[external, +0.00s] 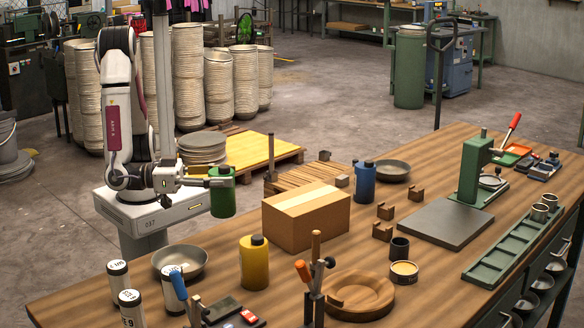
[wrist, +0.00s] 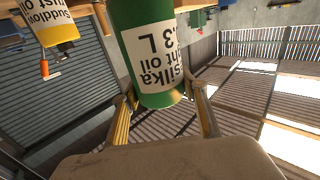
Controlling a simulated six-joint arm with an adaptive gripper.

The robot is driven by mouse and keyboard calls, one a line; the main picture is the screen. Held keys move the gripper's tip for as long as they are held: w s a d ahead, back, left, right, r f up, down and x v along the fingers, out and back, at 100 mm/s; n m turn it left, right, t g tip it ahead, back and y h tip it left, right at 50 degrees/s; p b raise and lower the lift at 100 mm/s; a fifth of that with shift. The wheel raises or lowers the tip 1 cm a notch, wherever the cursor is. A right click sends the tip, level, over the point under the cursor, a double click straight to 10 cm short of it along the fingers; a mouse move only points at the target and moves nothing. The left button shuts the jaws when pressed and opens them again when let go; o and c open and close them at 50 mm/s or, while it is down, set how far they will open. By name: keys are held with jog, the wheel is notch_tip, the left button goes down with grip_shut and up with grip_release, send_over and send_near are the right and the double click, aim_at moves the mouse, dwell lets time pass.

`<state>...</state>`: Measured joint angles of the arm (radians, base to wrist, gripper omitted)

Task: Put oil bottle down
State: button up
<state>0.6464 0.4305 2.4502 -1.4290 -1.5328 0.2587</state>
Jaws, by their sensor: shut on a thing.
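A green oil bottle (external: 222,195) with a dark cap is held upright by my gripper (external: 208,181) at the back left edge of the table. I cannot tell whether its base touches the tabletop. In the wrist view the green bottle (wrist: 150,50) with its white label sits between the fingers of my gripper (wrist: 165,98). The fingers are shut on it near its cap. A yellow oil bottle (external: 254,264) stands on the table in front of the cardboard box. A blue bottle (external: 364,182) stands behind the box. The wrist view also shows the yellow bottle (wrist: 50,22) at upper left.
The cardboard box (external: 305,218) stands right of the green bottle. A metal bowl (external: 180,262) and white canisters (external: 130,308) are at front left. A round wooden form (external: 362,296) and an upright tool stand at the front. Bare tabletop (external: 215,232) lies between bowl and box.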

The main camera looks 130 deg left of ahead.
dwell(0.7)
jog(key=shift+w+a+r, duration=0.3)
jog(key=shift+w+a, duration=0.2)
jog(key=shift+a, duration=0.05)
jog(key=w+a+r+n+g+y, duration=0.1)
jog(key=w+a+r, duration=0.3)
jog(key=a, duration=0.5)
jog(key=w+a+r+n+g+y, duration=0.2)
jog(key=w+a+r, duration=0.3)
jog(key=a, duration=0.5)
jog(key=shift+r+g, duration=0.5)
jog(key=shift+r, duration=0.45)
notch_tip(320, 180, down, 6)
jog(key=shift+f, duration=0.15)
jog(key=shift+f, duration=0.1)
jog(key=shift+f, duration=1.8)
jog(key=shift+f, duration=0.1)
